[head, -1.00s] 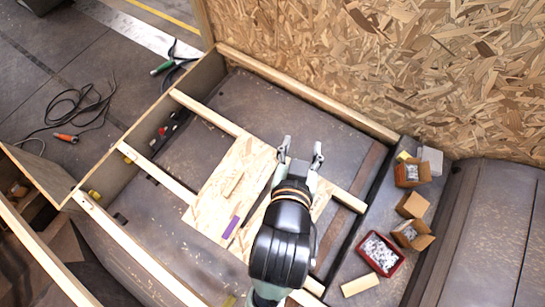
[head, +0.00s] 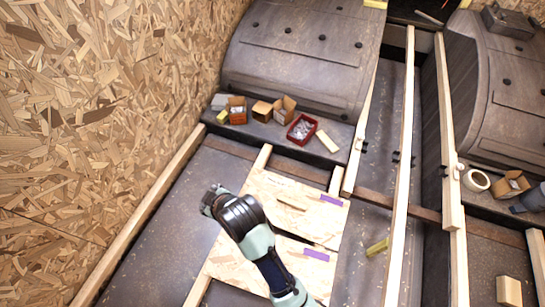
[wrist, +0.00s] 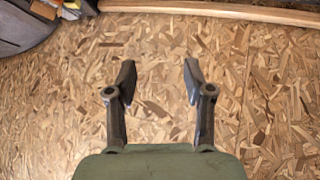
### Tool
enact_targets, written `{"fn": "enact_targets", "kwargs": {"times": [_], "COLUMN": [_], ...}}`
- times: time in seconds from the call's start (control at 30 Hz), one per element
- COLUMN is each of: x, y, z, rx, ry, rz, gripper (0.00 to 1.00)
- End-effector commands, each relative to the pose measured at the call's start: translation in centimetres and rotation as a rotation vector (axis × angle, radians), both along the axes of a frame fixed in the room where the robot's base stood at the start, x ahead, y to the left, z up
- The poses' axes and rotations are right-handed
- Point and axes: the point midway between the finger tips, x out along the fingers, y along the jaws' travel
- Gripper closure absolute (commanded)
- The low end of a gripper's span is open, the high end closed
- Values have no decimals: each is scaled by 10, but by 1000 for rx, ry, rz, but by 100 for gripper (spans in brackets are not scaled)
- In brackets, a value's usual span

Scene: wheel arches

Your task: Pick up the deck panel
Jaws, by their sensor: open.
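Two pale OSB deck panels lie side by side on the floor joists in the head view: a far panel (head: 310,215) and a near panel (head: 235,258). My gripper (wrist: 159,68) is open and empty in the wrist view, with both fingers apart in front of bare OSB sheet. In the head view its fingers are mostly hidden by the wrist, left of the panels. I cannot tell its height.
A tall OSB wall (head: 90,130) stands at the left, with a beam (head: 140,235) along its base. Small cardboard boxes (head: 262,111) and a red tray (head: 302,129) sit on a ledge by the wheel arch (head: 300,50). Long timber rails (head: 404,150) run on the right.

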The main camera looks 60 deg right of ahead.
Motion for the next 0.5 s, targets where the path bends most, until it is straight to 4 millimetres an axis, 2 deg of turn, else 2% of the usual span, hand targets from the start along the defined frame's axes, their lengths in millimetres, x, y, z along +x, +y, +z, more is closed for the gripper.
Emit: {"fn": "enact_targets", "kwargs": {"times": [0.03, 0.07, 0.1, 0.17, 0.2, 0.3, 0.33, 0.4, 0.5], "x": [-5, -11, -23, -48, -68, -118, -131, -155, -175], "y": [-52, -79, -113, -159, -184, -228, -235, -248, -256], "z": [-57, -84, -119, -166, -194, -248, -261, -281, -295], "rx": [-3, -3, 5, 27, 47, 103, 118, 146, 167], "ry": [82, 126, 182, 250, 285, 338, 347, 359, 365], "rz": [-13, -7, 3, 19, 30, 51, 58, 69, 79], "gripper": [48, 48, 48, 48, 48, 48, 48, 48, 48]}}
